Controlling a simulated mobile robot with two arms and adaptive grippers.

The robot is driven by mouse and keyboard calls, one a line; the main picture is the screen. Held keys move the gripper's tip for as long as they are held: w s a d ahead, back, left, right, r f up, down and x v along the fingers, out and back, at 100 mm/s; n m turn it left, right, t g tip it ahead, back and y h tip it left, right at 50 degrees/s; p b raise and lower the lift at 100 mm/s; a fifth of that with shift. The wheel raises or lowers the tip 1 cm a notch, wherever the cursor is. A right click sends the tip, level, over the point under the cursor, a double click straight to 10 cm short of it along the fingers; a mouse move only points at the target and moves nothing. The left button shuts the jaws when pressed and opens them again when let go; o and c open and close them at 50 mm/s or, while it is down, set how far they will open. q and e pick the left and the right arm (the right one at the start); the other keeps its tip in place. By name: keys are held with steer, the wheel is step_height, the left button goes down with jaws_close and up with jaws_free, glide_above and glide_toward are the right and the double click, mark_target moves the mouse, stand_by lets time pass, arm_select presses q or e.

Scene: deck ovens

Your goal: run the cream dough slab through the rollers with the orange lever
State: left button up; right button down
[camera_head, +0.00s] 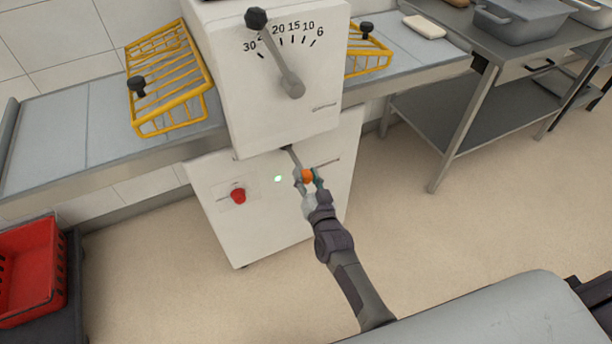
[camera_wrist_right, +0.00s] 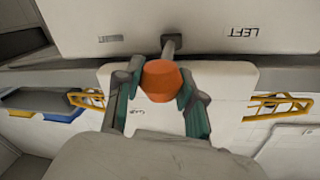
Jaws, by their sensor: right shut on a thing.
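The orange lever knob (camera_head: 307,176) sits at the end of a short grey rod on the front of the white dough sheeter (camera_head: 225,209). My right gripper (camera_head: 310,179) is shut on the knob. In the right wrist view the orange knob (camera_wrist_right: 161,80) is between the two fingers of my right gripper (camera_wrist_right: 160,90). The cream dough slab (camera_head: 425,28) lies on the right-hand belt (camera_head: 400,50), beyond the yellow guard (camera_head: 368,54). My left gripper is not in view.
The sheeter has a thickness dial lever (camera_head: 287,75) and a red button (camera_head: 238,195). Another yellow guard (camera_head: 165,85) covers the left belt (camera_head: 65,125). A steel table (camera_head: 505,45) with a grey container (camera_head: 520,22) stands right. A red crate (camera_head: 28,262) is lower left. Open floor lies right.

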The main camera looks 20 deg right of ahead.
steer(key=c, duration=0.7)
jaws_free()
steer(key=shift+d, duration=0.15)
steer(key=s, duration=1.2)
steer(key=s+f+n+g, duration=0.1)
steer(key=s+f+g, duration=0.25)
steer(key=f, duration=0.55)
steer(key=s+a+f+n+g+y, duration=0.1)
steer(key=s+f+n+g, duration=0.1)
steer(key=s+f, duration=0.5)
steer(key=s+f+n+g, duration=0.1)
steer(key=s+f+g, duration=0.2)
steer(key=f, duration=0.8)
steer(key=s+d+f+n+g, duration=0.1)
steer(key=s+f, duration=0.3)
steer(key=s, duration=0.4)
steer(key=s+d+f+g+h, duration=0.1)
steer(key=s+d+f+g, duration=0.3)
steer(key=s, duration=0.5)
steer(key=s+d+f+n+g, duration=0.1)
steer(key=s+d+f+g, duration=0.2)
steer(key=s+f, duration=0.3)
steer(key=shift+s+f+n+g, duration=0.15)
steer(key=shift+s, duration=0.55)
steer(key=shift+s+f+n+g, duration=0.1)
steer(key=shift+s+n, duration=0.05)
steer(key=shift+s, duration=0.55)
